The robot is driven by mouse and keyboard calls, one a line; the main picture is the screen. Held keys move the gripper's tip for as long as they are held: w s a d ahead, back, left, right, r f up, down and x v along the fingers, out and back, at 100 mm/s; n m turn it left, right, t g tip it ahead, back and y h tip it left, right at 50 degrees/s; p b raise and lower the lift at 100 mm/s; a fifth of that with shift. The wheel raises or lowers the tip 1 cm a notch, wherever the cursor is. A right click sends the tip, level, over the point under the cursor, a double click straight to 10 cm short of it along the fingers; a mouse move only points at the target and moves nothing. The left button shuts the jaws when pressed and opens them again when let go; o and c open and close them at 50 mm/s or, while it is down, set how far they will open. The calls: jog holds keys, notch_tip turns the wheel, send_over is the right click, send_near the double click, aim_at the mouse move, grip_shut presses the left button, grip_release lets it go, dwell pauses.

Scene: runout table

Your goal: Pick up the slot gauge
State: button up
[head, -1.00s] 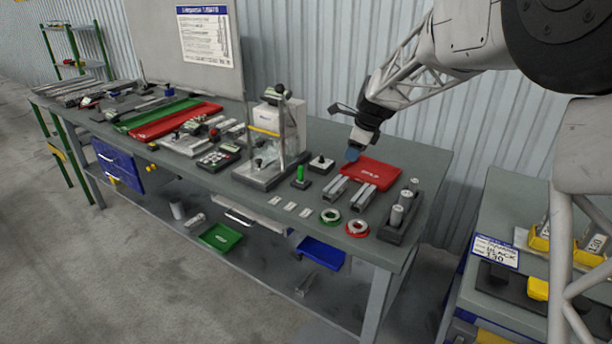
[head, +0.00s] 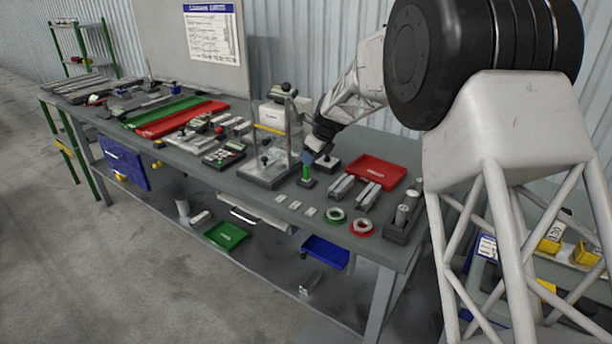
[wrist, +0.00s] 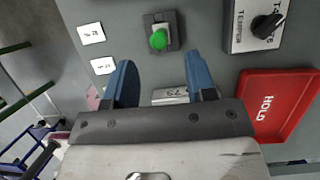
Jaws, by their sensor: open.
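A green-handled piece, which looks like the slot gauge (head: 306,172), stands upright in a small dark base (head: 307,184) on the workbench. In the wrist view its round green top (wrist: 158,40) shows from above, in the dark grey base (wrist: 174,20). My gripper (wrist: 160,64) is open and empty, with two blue fingers. In the wrist view the green top lies just beyond the fingertips, roughly centred between them and apart from both. In the head view my gripper (head: 309,157) is right by the green handle; the exact gap and height are hard to tell.
A black-knobbed block (wrist: 256,25) stands close on the right. The red HOLD tray (wrist: 252,132) lies right of my fingers. A marked metal block (wrist: 170,95) shows between them. White tags (wrist: 90,33) lie left. A clear-fronted stand (head: 265,172) is left of the gauge.

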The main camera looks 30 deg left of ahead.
aim_at(304, 178)
jog(key=shift+x, duration=1.25)
jog(key=shift+x, duration=2.65)
jog(key=shift+a, duration=0.15)
jog(key=shift+r, duration=0.1)
grip_shut()
jog(key=shift+r, duration=0.1)
